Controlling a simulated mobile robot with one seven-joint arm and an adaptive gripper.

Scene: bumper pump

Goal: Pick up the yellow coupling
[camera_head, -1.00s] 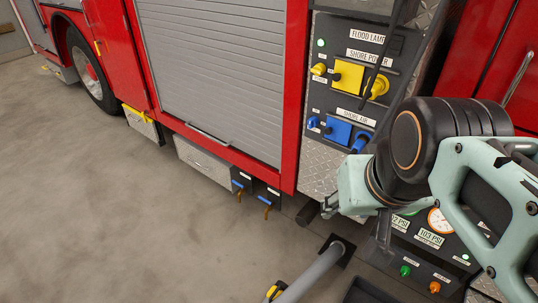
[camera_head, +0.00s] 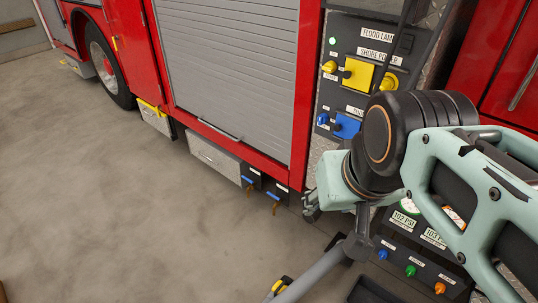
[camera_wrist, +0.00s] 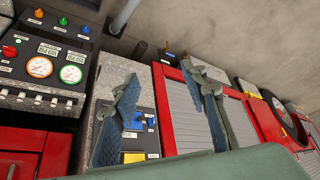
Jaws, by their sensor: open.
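A yellow round plug-like coupling (camera_head: 388,80) sits on the truck's side panel, right of the square yellow SHORE POWER cover (camera_head: 357,72); my arm partly hides it. Another yellow-and-black piece (camera_head: 278,287) shows low at the bottom edge, beside a grey pipe. I cannot tell which is the named coupling. My gripper (camera_wrist: 162,75) is open and empty in the wrist view, its fingers spread in front of the panel. The yellow cover (camera_wrist: 134,158) shows low between them. In the head view the gripper is mostly hidden behind my wrist.
A blue SHORE AIR cover (camera_head: 347,126) is below the yellow one. Gauges and coloured knobs (camera_head: 410,270) are at the lower right. Two blue-handled valves (camera_head: 262,190) hang under the shutter (camera_head: 237,85). The concrete floor (camera_head: 110,210) at left is clear.

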